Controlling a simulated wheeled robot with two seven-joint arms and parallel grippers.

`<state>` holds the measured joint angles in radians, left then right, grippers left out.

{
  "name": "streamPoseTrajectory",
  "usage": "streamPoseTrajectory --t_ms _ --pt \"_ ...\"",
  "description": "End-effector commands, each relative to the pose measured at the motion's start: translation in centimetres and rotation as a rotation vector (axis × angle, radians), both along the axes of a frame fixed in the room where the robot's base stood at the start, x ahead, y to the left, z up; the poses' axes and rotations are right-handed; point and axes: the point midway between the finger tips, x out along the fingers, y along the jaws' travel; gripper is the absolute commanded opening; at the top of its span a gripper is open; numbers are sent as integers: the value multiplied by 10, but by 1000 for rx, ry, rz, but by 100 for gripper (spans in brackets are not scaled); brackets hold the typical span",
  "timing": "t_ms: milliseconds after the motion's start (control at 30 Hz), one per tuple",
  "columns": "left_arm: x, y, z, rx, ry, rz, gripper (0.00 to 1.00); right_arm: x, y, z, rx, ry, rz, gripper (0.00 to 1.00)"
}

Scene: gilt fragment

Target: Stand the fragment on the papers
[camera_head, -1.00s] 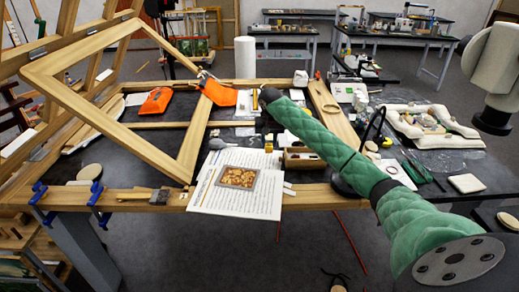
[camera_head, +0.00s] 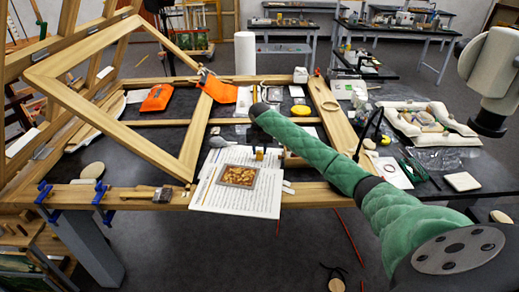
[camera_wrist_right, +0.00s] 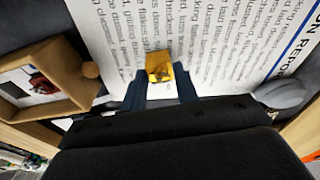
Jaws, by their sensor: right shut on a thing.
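The fragment is a small gold block (camera_wrist_right: 159,67), held between the two dark fingertips of my right gripper (camera_wrist_right: 160,88) in the right wrist view. In the head view the fragment (camera_head: 259,155) and the right gripper (camera_head: 259,150) are small, at the upper right part of the papers. The printed papers (camera_head: 230,203) lie flat over the table's front edge, with a gold-patterned picture on them; they also show under the fragment in the wrist view (camera_wrist_right: 215,45). I cannot tell whether the fragment touches them. My left gripper is not in view.
A wooden box (camera_wrist_right: 75,85) is left of the gripper in the wrist view; a grey rounded thing (camera_wrist_right: 285,93) is on the right. A tilted wooden frame (camera_head: 110,120) stands left of the papers. Orange cloths (camera_head: 157,98) and a white roll (camera_head: 245,54) are farther back.

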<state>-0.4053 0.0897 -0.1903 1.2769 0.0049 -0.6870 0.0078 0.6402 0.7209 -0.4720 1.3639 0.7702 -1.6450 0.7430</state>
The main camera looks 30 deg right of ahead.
Motion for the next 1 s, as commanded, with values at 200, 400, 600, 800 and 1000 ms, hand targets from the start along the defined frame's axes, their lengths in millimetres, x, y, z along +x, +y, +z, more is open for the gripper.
streamPoseTrajectory --t_ms 200,400,600,800,1000 --pt "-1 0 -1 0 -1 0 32 0 0 -1 0 0 0 8" --pt "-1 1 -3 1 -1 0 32 0 0 -2 0 0 0 52" --pt "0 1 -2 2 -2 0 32 0 0 -2 0 0 0 52" --pt "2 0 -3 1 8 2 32 0 1 7 0 -2 1 52" --pt "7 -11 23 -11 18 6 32 -3 3 41 0 -4 0 52"
